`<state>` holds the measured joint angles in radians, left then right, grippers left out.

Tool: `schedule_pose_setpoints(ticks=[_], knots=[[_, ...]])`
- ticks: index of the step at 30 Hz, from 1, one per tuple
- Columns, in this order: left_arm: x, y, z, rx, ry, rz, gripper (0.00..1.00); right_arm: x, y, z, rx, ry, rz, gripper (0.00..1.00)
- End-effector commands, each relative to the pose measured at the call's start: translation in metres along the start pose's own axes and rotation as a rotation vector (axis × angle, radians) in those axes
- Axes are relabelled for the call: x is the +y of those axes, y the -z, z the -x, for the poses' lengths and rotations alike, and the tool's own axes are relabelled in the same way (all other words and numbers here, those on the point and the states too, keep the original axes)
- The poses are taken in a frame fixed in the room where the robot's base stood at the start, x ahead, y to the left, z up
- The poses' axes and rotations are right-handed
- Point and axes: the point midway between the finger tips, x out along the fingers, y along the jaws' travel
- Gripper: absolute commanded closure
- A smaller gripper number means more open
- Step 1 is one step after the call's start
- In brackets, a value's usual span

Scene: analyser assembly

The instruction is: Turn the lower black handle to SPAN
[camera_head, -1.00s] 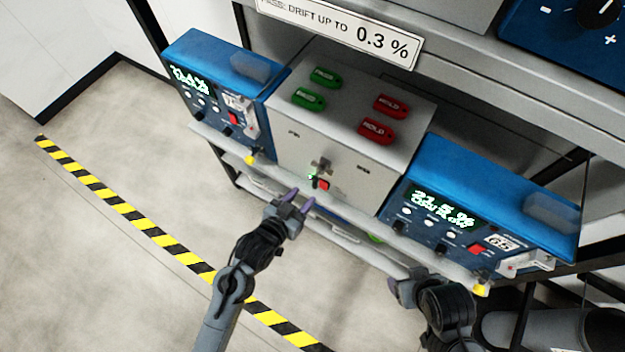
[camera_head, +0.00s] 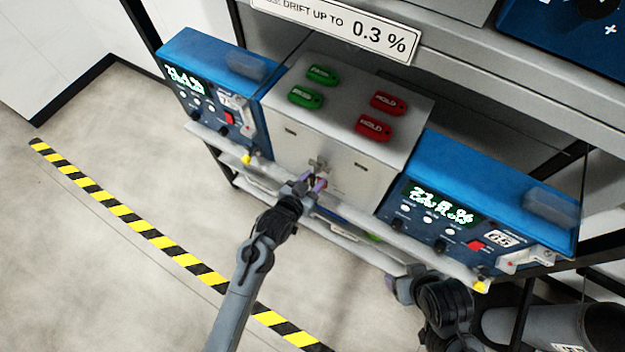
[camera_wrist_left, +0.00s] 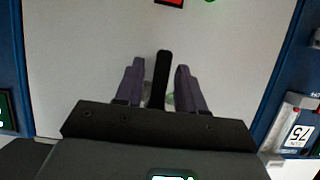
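A black handle (camera_wrist_left: 162,80) stands out from the pale front panel in the left wrist view. It lies between the two fingers of my left gripper (camera_wrist_left: 158,82), with a gap on each side. I see no contact. In the head view my left gripper (camera_head: 311,184) is at the front of the grey box (camera_head: 345,178), low on the panel, and covers what is behind it. A small dark grey fitting (camera_head: 317,164) shows just above its fingers. The SPAN marking cannot be read. My right gripper (camera_head: 405,289) is low on the right, its fingers unclear.
Blue analysers stand left (camera_head: 208,85) and right (camera_head: 485,200) of the box. A pale rail (camera_head: 345,228) runs along the front. Green (camera_head: 306,97) and red (camera_head: 373,127) tags lie on the box top. Open floor lies left.

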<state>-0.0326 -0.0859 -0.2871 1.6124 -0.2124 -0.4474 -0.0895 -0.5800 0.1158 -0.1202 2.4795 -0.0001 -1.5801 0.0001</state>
Motion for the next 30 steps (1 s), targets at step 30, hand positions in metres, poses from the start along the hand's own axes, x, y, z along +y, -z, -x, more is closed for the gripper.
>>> schedule_pose_setpoints(ticks=[30], knots=[[0.011,0.002,0.001,0.001,-0.144,0.346,1.0,0.002,0.013,0.041,0.002,-0.001,0.0,0.31]])
